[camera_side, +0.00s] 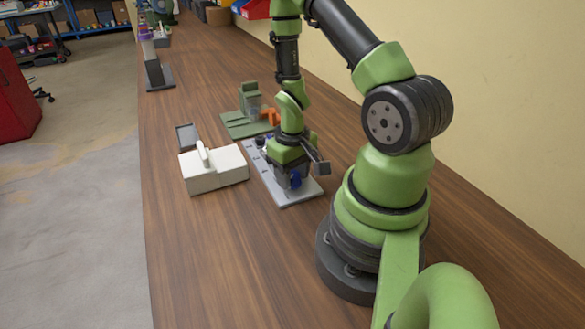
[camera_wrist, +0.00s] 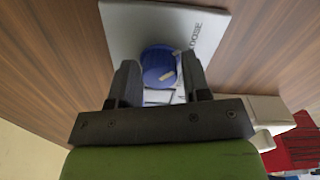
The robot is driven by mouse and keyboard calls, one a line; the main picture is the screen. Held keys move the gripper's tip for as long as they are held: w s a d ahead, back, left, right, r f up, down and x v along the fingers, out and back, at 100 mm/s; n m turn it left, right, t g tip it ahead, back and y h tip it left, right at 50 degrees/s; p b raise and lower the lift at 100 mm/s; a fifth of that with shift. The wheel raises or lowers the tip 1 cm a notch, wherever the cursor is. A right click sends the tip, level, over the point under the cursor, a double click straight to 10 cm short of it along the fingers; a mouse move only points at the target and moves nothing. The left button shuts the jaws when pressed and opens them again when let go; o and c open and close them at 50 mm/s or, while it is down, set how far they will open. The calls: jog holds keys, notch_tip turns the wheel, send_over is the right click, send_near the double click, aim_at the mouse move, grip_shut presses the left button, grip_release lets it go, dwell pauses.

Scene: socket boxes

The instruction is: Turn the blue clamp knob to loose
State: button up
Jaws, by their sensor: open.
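The blue clamp knob (camera_wrist: 158,66) sits on a light grey plate (camera_wrist: 120,20) with printed lettering that reads like "LOOSE" beside it. A pale pointer mark shows on the knob's top. My gripper (camera_wrist: 160,75) is open, with one dark finger on each side of the knob; I cannot tell whether either finger touches it. My gripper hides most of the plate's middle.
A white box with a handle (camera_side: 215,172) stands just left of the plate, with a dark block (camera_side: 187,136) behind it. A green fixture with an orange part (camera_side: 250,105) stands behind the plate. The wooden table (camera_side: 200,270) is clear at the front left.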

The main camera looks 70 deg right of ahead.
notch_tip(320, 180, up, 10)
jog(key=shift+f, duration=0.1)
dwell(0.4)
dwell(0.4)
jog(key=w+a+r+t, duration=0.1)
jog(key=a+r+t, duration=0.1)
jog(key=a+r, duration=0.35)
jog(key=w+a+r+t, duration=0.1)
jog(key=a+r+t, duration=0.15)
jog(key=r, duration=0.55)
jog(key=s+a+r+n+t+y, duration=0.1)
jog(key=s+a+r+t+y, duration=0.1)
jog(key=s+a+r, duration=0.3)
jog(key=a+r, duration=0.1)
jog(key=a, duration=0.1)
jog(key=shift+s+a+r+n+t, duration=0.3)
jog(key=shift+s+a+n+t, duration=0.05)
jog(key=shift+a+n, duration=0.05)
jog(key=shift+w, duration=0.1)
jog(key=shift+c, duration=0.3)
